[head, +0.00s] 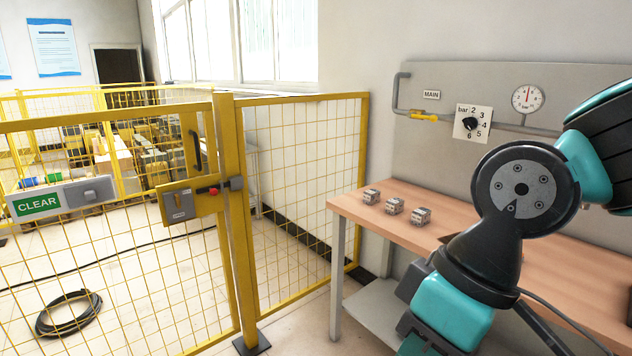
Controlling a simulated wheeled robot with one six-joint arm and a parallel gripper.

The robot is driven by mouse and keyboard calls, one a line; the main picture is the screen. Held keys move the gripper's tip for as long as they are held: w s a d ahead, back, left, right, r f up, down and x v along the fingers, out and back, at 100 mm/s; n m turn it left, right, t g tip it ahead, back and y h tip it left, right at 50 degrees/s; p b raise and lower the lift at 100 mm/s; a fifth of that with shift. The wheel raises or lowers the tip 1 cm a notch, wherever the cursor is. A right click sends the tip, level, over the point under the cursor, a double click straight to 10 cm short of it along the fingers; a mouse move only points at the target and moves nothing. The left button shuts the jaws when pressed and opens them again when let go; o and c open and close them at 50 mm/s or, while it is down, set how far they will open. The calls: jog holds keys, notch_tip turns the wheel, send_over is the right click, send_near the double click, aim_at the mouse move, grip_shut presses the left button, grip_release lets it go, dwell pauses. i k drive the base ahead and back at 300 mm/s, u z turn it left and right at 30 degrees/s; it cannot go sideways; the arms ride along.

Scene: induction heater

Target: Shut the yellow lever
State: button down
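The yellow lever (424,116) is on the grey pipe under the MAIN label (432,95), on the grey wall panel behind the table. It lies nearly level, in line with the short horizontal run of pipe. My arm is in front at the right, in black and teal, bent downward over the table. My gripper is not visible; the arm runs out of the picture at the bottom. Nothing of mine touches the lever, and nothing hides it.
A pressure dial (527,97) and a bar selector knob (470,123) are right of the lever. Three small metal blocks (394,205) stand on the wooden table (350,207). A yellow mesh fence (303,190) fills the left. A coiled black cable (69,313) lies on the floor behind the mesh.

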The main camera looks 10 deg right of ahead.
aim_at(433, 117)
jog(key=z, duration=0.45)
jog(key=i, duration=2.4)
jog(key=z, duration=0.5)
